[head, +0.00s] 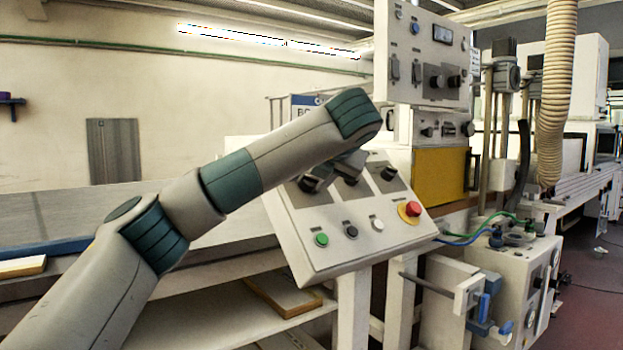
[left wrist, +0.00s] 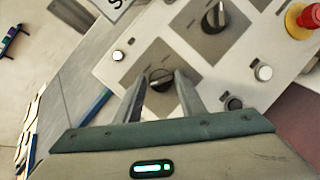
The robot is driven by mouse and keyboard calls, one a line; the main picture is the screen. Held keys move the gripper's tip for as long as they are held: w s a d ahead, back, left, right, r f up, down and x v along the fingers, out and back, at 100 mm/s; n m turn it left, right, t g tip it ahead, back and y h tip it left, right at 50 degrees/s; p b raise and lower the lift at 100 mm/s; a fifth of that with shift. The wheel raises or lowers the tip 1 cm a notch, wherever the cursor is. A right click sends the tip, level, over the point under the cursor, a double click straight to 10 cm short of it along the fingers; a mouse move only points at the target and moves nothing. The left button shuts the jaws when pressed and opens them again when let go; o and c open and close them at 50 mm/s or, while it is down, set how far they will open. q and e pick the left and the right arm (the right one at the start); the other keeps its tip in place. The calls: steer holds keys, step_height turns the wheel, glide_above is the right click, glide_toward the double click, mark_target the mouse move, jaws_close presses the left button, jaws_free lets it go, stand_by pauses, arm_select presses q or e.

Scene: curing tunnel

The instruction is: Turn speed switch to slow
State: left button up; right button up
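The sloped white control panel (head: 345,262) stands in the middle of the head view, with a row of dark rotary knobs on grey plates. My left gripper (head: 325,172) is at the upper left of this panel, partly hidden by my own wrist. In the left wrist view its two fingers (left wrist: 161,76) are apart, one on each side of a dark knob (left wrist: 161,80). I cannot tell whether they touch it. A second knob (left wrist: 214,17) is clear of the fingers. The labels are too small to read, so I cannot tell which knob is the speed switch. My right gripper is not in view.
Below the knobs are a green button (head: 321,240), a black button (head: 351,232), a white button (head: 377,225) and a red mushroom button (head: 411,209). An upper control box (head: 425,50) stands behind. A valve unit (head: 515,275) with hoses is at the right.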

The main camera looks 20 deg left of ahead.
arm_select(q)
steer(key=v, duration=1.7)
steer(key=shift+s+r, duration=0.15)
steer(key=shift+s, duration=0.05)
